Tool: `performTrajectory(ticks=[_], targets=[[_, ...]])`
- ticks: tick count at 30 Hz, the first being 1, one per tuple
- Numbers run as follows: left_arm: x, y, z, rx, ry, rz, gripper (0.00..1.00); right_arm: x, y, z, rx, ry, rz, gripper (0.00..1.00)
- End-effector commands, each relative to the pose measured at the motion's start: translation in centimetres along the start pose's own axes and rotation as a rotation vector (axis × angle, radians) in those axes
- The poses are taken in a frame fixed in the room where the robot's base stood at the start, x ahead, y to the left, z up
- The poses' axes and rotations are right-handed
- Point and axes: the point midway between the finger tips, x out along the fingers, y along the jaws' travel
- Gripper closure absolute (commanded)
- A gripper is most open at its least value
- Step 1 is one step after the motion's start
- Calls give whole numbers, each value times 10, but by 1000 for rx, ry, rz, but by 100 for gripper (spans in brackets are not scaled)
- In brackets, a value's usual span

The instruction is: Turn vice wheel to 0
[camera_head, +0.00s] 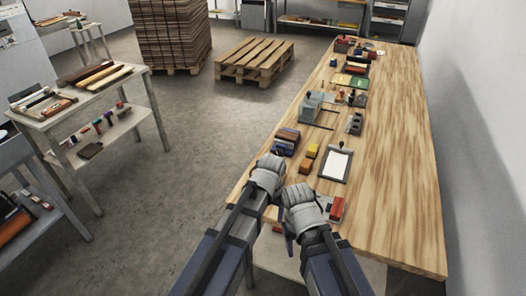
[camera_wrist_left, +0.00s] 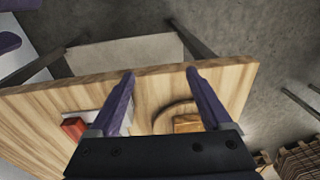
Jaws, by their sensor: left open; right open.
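My left gripper (camera_head: 268,172) is above the near left edge of the wooden bench in the head view; its fingers are hidden there. In the left wrist view, the left gripper's (camera_wrist_left: 160,73) two purple fingers are spread and empty over the bench edge. A thin dark curved rim (camera_wrist_left: 172,105) shows between them, with an orange-brown block (camera_wrist_left: 187,123) inside its arc; I cannot tell whether this is the vice wheel. My right gripper (camera_head: 300,205) is just right of and below the left one, close to a red block (camera_head: 337,208); its jaws are mostly hidden.
The wooden bench (camera_head: 390,165) is clear along its right side. A clipboard (camera_head: 336,164), yellow and orange blocks (camera_head: 312,151) and a grey machine (camera_head: 311,105) line its left side. A pallet (camera_head: 254,60) and a side table (camera_head: 95,90) stand beyond open floor.

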Motion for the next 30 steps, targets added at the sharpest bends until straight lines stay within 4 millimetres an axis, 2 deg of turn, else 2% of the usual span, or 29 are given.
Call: performTrajectory(ticks=[1, 3, 6, 9, 12, 16, 23, 30], targets=[[-2, -13, -64, -8, 42, 12, 14, -6, 1, 0, 0, 0, 0, 50], [-3, -28, -122, -12, 104, 25, 14, -10, 1, 1, 0, 0, 0, 50], [-6, -52, -195, -18, 187, 38, 14, -15, 2, 1, 0, 0, 0, 50], [-8, -74, -249, -23, 252, 44, 14, -18, 2, 1, 0, 0, 0, 50], [-11, -89, -282, -27, 297, 47, 14, -20, 2, 1, 0, 0, 0, 50], [-12, -98, -300, -30, 324, 47, 14, -21, 2, 1, 0, 0, 0, 50], [-9, -98, -300, -30, 327, 47, 14, -18, 2, 1, 0, 0, 0, 50], [9, -97, -304, -29, 326, 47, 14, 0, 0, 0, 0, 0, 0, 50]])
